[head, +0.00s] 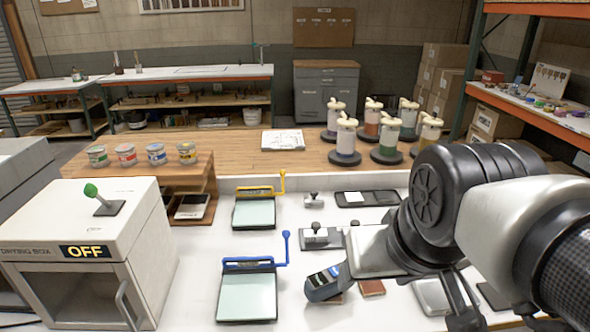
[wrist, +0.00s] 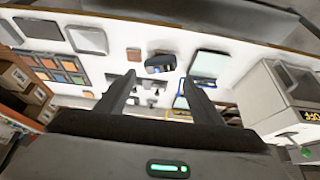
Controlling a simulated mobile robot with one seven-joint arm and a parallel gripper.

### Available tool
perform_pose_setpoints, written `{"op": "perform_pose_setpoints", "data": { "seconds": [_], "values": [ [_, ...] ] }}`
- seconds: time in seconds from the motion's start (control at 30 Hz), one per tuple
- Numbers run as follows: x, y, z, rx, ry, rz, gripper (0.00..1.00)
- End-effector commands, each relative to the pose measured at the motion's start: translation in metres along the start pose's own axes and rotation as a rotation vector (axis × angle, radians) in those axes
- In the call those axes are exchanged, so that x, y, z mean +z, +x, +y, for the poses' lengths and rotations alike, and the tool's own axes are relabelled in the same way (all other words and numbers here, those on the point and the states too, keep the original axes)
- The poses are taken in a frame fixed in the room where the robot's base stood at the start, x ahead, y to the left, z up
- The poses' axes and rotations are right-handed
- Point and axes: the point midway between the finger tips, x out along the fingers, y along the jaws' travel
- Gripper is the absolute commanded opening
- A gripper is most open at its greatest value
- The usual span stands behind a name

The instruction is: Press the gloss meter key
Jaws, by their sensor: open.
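The gloss meter appears to be the small dark device with a blue-grey top (head: 323,285) on the white bench, just left of my arm in the head view. It also shows in the wrist view (wrist: 160,63), just beyond and between my fingertips. My gripper (wrist: 158,77) is open and empty, its two dark fingers apart. The gripper looks apart from the device, and a gap shows between them. I cannot make out the key on the device. In the head view my arm covers part of the bench to its right.
A blue-handled panel (head: 247,297) and a yellow-handled panel (head: 254,213) lie left of the device. A drying box (head: 80,225) marked OFF stands at the left. A small lever block (head: 318,238) and brown tile (head: 371,288) are close by. Colorant canisters (head: 346,140) stand behind.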

Motion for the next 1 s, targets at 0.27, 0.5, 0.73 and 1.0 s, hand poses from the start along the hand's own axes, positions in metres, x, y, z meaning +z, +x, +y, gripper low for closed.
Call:
{"op": "perform_pose_setpoints", "data": {
  "seconds": [0.27, 0.5, 0.73, 1.0],
  "values": [
    [-0.018, -0.035, 0.0, 0.0, 0.0, 0.0, 0.61],
    [-0.018, -0.034, 0.0, 0.0, 0.0, -0.001, 0.41],
    [-0.018, -0.034, 0.0, 0.0, 0.0, -0.001, 0.02],
    [-0.018, -0.034, 0.0, 0.0, 0.0, 0.0, 0.0]
  ]
}}
